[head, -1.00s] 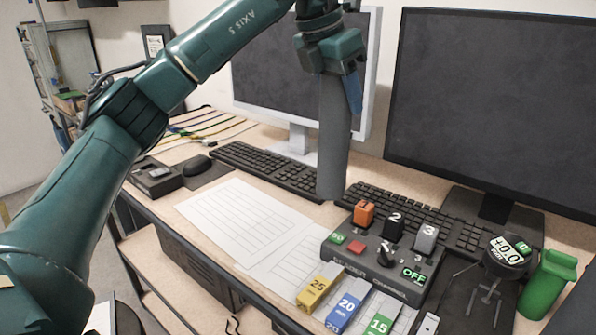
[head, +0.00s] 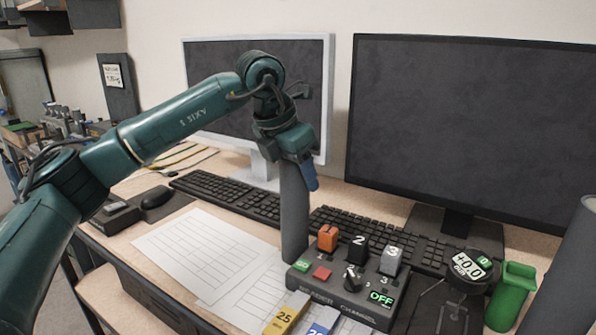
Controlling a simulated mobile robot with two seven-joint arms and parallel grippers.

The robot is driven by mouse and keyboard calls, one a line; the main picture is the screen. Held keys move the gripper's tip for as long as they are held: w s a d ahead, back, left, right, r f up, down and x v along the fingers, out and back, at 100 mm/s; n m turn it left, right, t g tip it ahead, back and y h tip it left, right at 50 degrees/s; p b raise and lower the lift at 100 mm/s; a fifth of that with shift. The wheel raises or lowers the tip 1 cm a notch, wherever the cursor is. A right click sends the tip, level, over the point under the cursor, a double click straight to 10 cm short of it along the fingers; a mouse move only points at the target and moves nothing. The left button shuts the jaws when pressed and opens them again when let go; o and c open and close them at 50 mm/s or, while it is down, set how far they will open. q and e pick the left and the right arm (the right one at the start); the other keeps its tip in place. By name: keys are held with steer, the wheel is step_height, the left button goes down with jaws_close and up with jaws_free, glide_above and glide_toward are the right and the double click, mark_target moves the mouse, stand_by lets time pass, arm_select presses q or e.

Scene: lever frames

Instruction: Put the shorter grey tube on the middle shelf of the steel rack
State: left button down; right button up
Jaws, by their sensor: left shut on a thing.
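My left gripper (head: 297,165) is shut on the upper end of a plain grey tube (head: 293,215). The tube hangs upright below the jaws, over the desk. Its lower end is just left of the channel box, and I cannot tell whether it touches the desk. A second grey cylinder (head: 572,275) stands at the right edge, cut off by the frame; it looks like another tube, but its full length is hidden. I cannot make out the steel rack's middle shelf in this view. My right gripper is not in view.
The desk holds a channel box (head: 345,283) with switches, a keyboard (head: 230,200), paper sheets (head: 200,250), a round gauge (head: 470,268) and a green holder (head: 510,295). Two monitors, one pale-framed (head: 330,100) and one black (head: 470,130), stand behind. The paper area is flat and open.

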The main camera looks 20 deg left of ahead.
arm_select(q)
steer(key=c, duration=1.1)
jaws_free()
steer(key=shift+f, duration=0.1)
steer(key=o, duration=0.4)
steer(key=shift+o, duration=0.2)
